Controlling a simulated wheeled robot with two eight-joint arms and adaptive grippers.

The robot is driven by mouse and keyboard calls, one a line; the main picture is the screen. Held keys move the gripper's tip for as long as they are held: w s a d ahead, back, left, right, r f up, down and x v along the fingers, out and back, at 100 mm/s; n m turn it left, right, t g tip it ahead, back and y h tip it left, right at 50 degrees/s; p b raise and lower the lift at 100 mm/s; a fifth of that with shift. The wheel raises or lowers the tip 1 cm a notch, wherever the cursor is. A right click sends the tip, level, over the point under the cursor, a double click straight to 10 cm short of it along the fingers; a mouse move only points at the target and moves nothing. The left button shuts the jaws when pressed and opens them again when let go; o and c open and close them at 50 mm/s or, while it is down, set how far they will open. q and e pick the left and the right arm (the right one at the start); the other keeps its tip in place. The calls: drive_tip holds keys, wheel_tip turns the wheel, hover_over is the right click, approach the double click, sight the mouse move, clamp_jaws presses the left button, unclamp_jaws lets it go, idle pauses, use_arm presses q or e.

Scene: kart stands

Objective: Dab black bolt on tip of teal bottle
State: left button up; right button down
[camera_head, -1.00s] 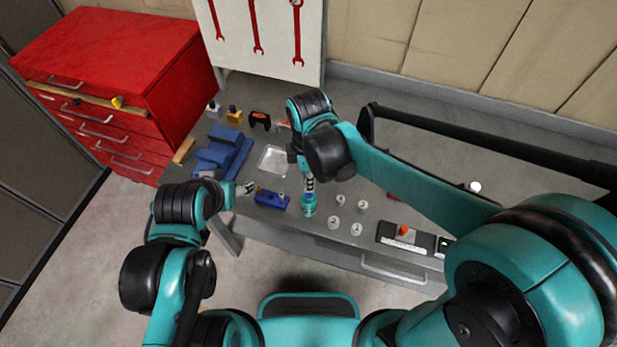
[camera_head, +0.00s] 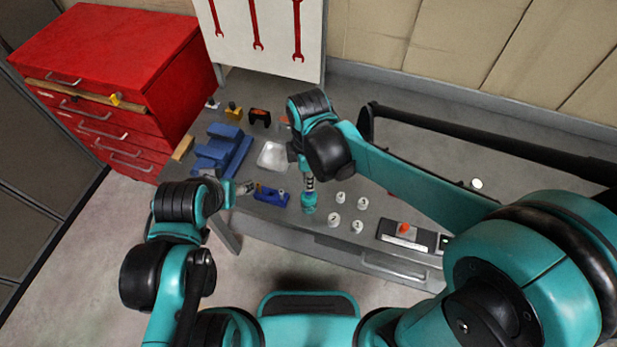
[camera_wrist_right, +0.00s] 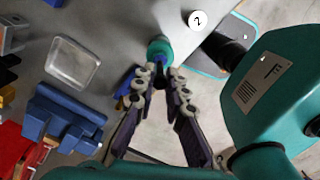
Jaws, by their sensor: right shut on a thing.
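The teal bottle (camera_head: 308,206) stands upright near the table's front edge. It also shows in the right wrist view (camera_wrist_right: 159,46), just beyond my fingertips. My right gripper (camera_head: 309,185) points down directly above the bottle, very close to its top. In the right wrist view its fingertips (camera_wrist_right: 160,78) are closed on a small dark piece, which looks like the black bolt (camera_wrist_right: 160,84), mostly hidden by the fingers. I cannot tell whether it touches the bottle tip. My left gripper (camera_head: 246,187) is beside the blue block (camera_head: 271,195); its jaws are too small to judge.
Several white numbered discs (camera_head: 334,219) stand right of the bottle. A panel with a red button (camera_head: 404,229) is farther right. A clear tray (camera_head: 273,156) and a blue stepped block (camera_head: 222,150) lie to the left. A red drawer cabinet (camera_head: 110,70) stands at the back left.

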drive_tip(key=shift+f+b, duration=0.35)
drive_tip(key=shift+f, duration=0.15)
idle(1.1)
drive_tip(key=shift+r, duration=0.15)
wheel_tip(320, 180, up, 7)
drive_tip(key=p, duration=0.5)
drive_tip(key=shift+p, duration=0.35)
drive_tip(key=shift+s+f, duration=0.1)
drive_tip(key=shift+f, duration=0.1)
idle(0.4)
